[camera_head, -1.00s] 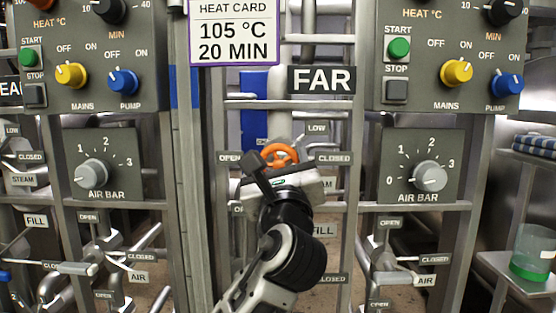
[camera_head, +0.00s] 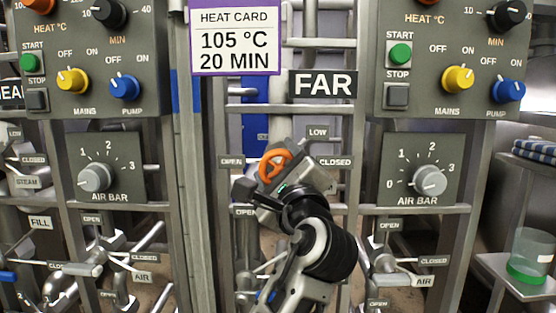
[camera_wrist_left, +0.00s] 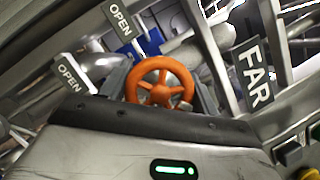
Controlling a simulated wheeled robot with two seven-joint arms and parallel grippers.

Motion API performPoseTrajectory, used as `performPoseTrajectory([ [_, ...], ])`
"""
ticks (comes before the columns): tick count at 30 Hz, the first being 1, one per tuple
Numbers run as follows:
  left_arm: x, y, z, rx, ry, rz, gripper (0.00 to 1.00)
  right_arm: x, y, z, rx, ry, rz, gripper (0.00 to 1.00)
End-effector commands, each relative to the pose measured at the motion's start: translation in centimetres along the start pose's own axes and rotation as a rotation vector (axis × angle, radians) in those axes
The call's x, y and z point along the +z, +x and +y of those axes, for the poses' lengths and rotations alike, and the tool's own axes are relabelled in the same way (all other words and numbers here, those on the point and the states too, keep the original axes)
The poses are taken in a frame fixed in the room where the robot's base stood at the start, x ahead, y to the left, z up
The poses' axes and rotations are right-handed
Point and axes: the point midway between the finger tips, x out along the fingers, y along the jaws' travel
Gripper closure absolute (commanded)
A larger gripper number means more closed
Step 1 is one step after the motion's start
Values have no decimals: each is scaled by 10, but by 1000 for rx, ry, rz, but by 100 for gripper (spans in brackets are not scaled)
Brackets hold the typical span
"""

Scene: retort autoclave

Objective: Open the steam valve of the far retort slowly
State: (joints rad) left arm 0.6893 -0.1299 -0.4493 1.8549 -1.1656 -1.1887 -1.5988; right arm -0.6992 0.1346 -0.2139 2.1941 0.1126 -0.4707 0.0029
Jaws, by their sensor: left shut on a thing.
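The orange valve wheel (camera_head: 275,166) sits on the pipework below the FAR sign (camera_head: 323,85). An OPEN label (camera_head: 232,161) is on its left, a CLOSED label (camera_head: 335,162) on its right and a LOW label (camera_head: 318,132) above. My left gripper (camera_head: 279,174) is at the wheel, tilted, and shut on it. In the left wrist view the wheel (camera_wrist_left: 160,92) stands between the two dark fingers, with its spokes facing the camera. The gripper's body hides the wheel's lower edge and stem. My right gripper is in neither view.
The far control panel (camera_head: 450,60) and its air bar dial (camera_head: 428,180) are on the right. A matching panel (camera_head: 90,50) is on the left. Rails and small valve handles crowd both sides of my arm. A shelf (camera_head: 520,285) holds a green-based beaker (camera_head: 531,255).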

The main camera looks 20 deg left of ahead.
Motion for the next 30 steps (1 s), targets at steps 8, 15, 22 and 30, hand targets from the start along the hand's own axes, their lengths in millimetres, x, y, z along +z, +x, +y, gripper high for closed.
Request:
performPoseTrajectory([
  [8,-1,0,1,57,-132,4,61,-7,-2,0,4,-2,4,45],
  [15,-1,0,2,77,-180,4,61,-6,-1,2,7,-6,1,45],
  [22,-2,-1,2,79,-186,4,61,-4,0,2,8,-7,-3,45],
  [30,-2,-1,2,78,-185,4,17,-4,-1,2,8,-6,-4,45],
])
